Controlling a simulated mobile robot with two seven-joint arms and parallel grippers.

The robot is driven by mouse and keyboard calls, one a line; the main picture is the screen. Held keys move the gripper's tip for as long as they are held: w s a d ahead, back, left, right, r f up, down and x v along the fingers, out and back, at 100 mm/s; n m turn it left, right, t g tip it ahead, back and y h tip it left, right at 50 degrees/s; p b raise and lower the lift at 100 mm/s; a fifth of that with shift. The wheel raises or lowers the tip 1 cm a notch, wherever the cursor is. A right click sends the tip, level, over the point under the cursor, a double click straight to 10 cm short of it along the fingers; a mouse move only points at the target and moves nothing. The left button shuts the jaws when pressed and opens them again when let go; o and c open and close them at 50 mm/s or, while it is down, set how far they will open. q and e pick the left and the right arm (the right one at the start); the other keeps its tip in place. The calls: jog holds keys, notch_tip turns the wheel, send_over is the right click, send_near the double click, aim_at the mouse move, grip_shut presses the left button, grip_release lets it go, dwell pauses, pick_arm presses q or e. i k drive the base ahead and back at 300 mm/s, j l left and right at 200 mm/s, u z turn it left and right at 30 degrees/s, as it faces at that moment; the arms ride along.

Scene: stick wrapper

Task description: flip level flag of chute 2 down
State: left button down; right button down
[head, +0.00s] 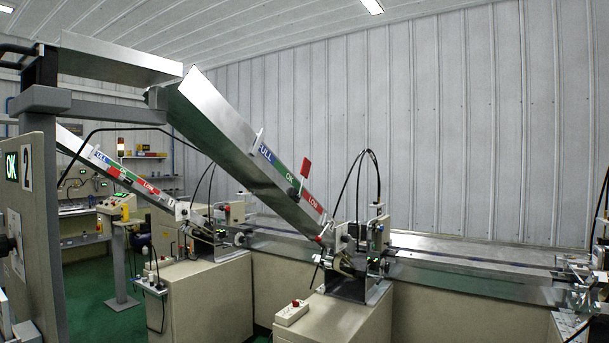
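The nearer metal chute (228,130) slopes down from upper left to the centre. Its side carries a level strip (288,176) with blue FULL, green OK and red LOW bands. A small red flag (305,167) stands up above the strip near the OK and LOW bands, on a dark pivot (293,191). Neither gripper is in view.
A farther chute (85,150) with a similar strip slopes down at the left. Machine heads (356,245) sit on beige cabinets (338,318) below the chutes. A long metal conveyor (470,262) runs behind to the right. A grey panel (45,250) stands close at left.

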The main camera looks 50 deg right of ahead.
aim_at(306, 164)
jog(key=l, duration=0.95)
jog(key=l+z, duration=0.35)
jog(key=i+l+z, duration=0.15)
jog(key=l+z, duration=0.7)
jog(key=z, duration=0.25)
jog(key=i+l+z, duration=0.1)
jog(key=l+z, duration=0.25)
jog(key=j, duration=0.1)
